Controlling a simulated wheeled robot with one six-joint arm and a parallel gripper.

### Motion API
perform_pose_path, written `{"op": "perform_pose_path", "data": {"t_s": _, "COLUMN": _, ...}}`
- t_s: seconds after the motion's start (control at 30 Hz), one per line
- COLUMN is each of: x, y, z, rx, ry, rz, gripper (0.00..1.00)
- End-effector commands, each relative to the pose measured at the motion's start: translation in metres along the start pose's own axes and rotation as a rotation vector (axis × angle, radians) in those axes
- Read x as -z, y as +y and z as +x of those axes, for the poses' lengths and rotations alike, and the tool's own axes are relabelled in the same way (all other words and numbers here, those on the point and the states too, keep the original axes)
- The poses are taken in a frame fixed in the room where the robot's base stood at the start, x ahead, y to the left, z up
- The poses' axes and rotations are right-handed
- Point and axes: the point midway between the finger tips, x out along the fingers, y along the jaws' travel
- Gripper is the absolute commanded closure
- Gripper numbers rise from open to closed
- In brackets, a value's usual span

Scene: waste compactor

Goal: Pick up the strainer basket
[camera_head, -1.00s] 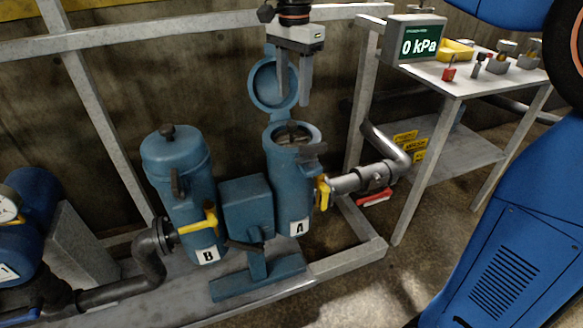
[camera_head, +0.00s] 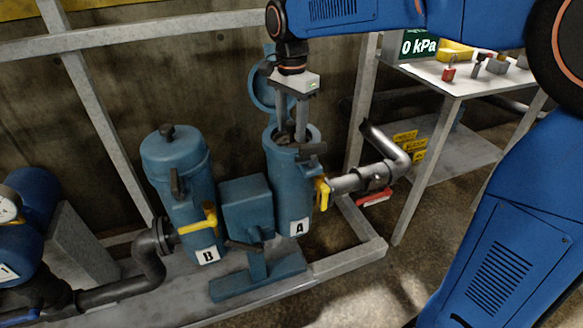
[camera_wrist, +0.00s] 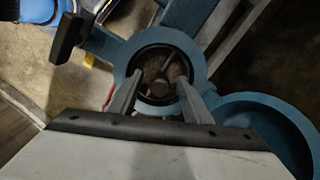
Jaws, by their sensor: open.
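The strainer basket (camera_wrist: 155,66) sits inside the open blue housing marked A (camera_head: 291,195). In the wrist view its round dark interior and a handle bar (camera_wrist: 164,68) with a small knob show between my fingers. My gripper (camera_head: 293,138) points straight down at the housing's mouth, with its fingertips at about rim level. In the wrist view my gripper (camera_wrist: 158,100) has its two fingers apart, one on each side of the opening. It is open and holds nothing. The basket's lower part is hidden in the housing.
The hinged lid (camera_head: 264,85) of housing A stands open behind my gripper. Closed housing B (camera_head: 180,170) stands to the left. A yellow-handled valve (camera_head: 322,192) and pipe (camera_head: 365,180) are at the right of A. A metal table (camera_head: 470,85) with small parts stands at the right.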

Motion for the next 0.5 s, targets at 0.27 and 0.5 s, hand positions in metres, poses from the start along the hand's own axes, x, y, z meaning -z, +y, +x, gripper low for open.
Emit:
{"op": "perform_pose_path", "data": {"t_s": 0.27, "x": 0.0001, "y": -0.0001, "z": 0.0, "rx": 0.0, "ry": 0.0, "rz": 0.0, "gripper": 0.8}}
{"op": "perform_pose_path", "data": {"t_s": 0.5, "x": 0.0001, "y": 0.0, "z": 0.0, "rx": 0.0, "ry": 0.0, "rz": 0.0, "gripper": 1.0}}
